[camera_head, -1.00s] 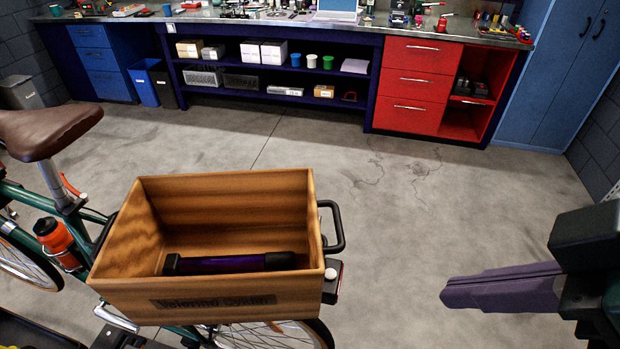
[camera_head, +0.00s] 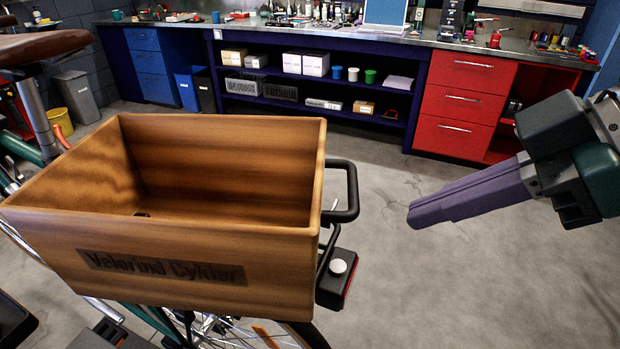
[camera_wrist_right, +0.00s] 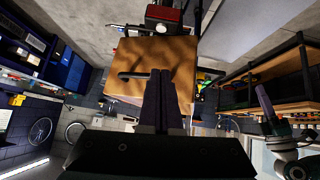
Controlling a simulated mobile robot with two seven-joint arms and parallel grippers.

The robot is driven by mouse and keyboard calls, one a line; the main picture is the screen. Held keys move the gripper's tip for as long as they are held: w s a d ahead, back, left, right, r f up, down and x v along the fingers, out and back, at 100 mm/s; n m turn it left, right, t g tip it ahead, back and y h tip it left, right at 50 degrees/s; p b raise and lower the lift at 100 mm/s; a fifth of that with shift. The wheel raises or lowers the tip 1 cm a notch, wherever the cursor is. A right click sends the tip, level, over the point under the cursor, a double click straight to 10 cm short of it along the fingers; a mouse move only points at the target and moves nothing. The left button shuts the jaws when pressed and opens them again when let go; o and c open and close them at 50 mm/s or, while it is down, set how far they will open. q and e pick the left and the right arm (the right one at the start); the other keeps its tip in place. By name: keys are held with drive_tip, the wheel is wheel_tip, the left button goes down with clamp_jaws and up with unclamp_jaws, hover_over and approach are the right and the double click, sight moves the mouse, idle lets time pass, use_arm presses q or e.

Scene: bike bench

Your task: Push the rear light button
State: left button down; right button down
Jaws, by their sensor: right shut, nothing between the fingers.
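The rear light (camera_head: 335,283) is a small black box with a red lens, fixed behind the wooden bike crate (camera_head: 270,270). Its button (camera_head: 338,266) is round, white and on top.
A black looped rail (camera_head: 345,190) juts from the crate beside the light. The saddle (camera_head: 40,48) is at the upper left. A workbench with red drawers (camera_head: 462,105) and blue shelves stands behind. The floor (camera_head: 470,270) right of the light is clear.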

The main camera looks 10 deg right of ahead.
hover_over(338, 267)
drive_tip(key=s, duration=0.1)
drive_tip(key=f, duration=0.7)
drive_tip(key=shift+s+d+f, duration=0.1)
drive_tip(key=shift+s+d, duration=0.05)
drive_tip(key=shift+d, duration=0.25)
drive_tip(key=f, duration=0.2)
drive_tip(key=shift+d+f, duration=0.2)
drive_tip(key=shift+f, duration=0.8)
